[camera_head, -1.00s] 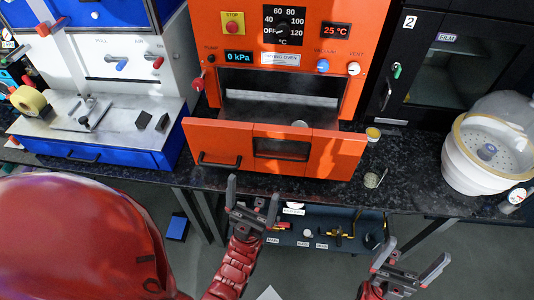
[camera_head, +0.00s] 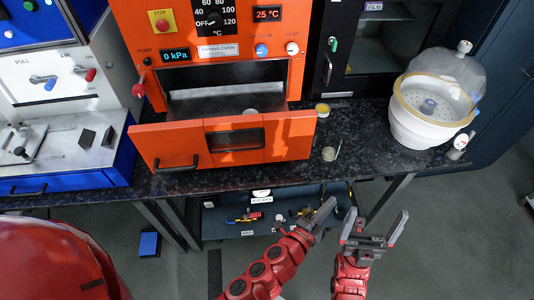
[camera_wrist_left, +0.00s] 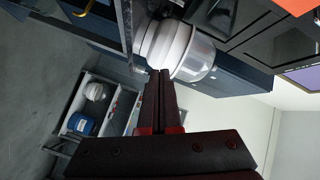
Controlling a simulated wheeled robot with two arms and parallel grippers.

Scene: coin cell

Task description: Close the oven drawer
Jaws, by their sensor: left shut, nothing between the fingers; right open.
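The orange oven drawer (camera_head: 190,142) is pulled out of the drying oven (camera_head: 205,45), with its front standing clear of the oven face. Its front has a dark window and a dark handle (camera_head: 177,165) at the left. A small pale round item (camera_head: 250,111) shows inside. My left gripper (camera_head: 326,208) is shut and empty, in front of the bench, below and right of the drawer and not touching it. Its closed fingers show in the left wrist view (camera_wrist_left: 160,95). My right gripper (camera_head: 376,220) is open and empty, just right of the left one.
A white desiccator (camera_head: 420,125) with a clear dome stands on the dark counter (camera_head: 375,140) at the right. A small jar (camera_head: 328,154) and a yellow-rimmed dish (camera_head: 322,110) sit right of the drawer. A blue-based press unit is at the left. A shelf with tools lies below.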

